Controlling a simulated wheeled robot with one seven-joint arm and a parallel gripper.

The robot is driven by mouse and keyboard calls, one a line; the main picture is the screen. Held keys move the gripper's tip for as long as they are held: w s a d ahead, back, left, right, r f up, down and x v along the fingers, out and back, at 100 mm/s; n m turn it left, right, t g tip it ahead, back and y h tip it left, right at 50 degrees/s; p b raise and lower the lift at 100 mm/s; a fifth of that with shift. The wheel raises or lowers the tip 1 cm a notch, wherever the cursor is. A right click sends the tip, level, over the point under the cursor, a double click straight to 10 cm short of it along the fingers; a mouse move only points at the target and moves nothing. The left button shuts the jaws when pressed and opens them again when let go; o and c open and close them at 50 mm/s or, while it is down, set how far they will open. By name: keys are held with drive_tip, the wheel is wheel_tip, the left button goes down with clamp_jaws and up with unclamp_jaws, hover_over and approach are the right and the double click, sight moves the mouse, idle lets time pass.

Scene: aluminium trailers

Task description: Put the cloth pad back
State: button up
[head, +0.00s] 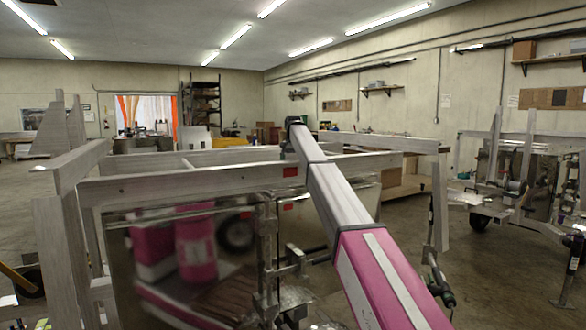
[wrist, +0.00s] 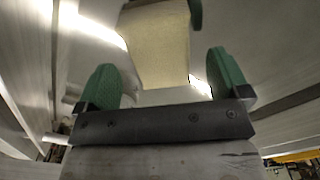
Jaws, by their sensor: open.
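A pale yellow-beige cloth pad (wrist: 158,45) shows in the wrist view, at the top centre, ahead of my gripper. Its near edge lies close to the gap between the fingers, and its far edge is cut off by the frame. My gripper (wrist: 163,78) has two green fingers spread wide apart, with nothing clamped between them. Whether the pad touches the fingers I cannot tell. In the head view my arm reaches forward over the near trailer (head: 150,186), and the pad cannot be made out there.
The near trailer's metal rails and upright posts stand around my arm. Another trailer (head: 520,150) stands at the right. Shelves (head: 205,100) and an orange curtain (head: 128,108) are at the back. Open floor (head: 400,245) shows between the trailers.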

wheel_tip(320, 180, up, 9)
idle(0.3)
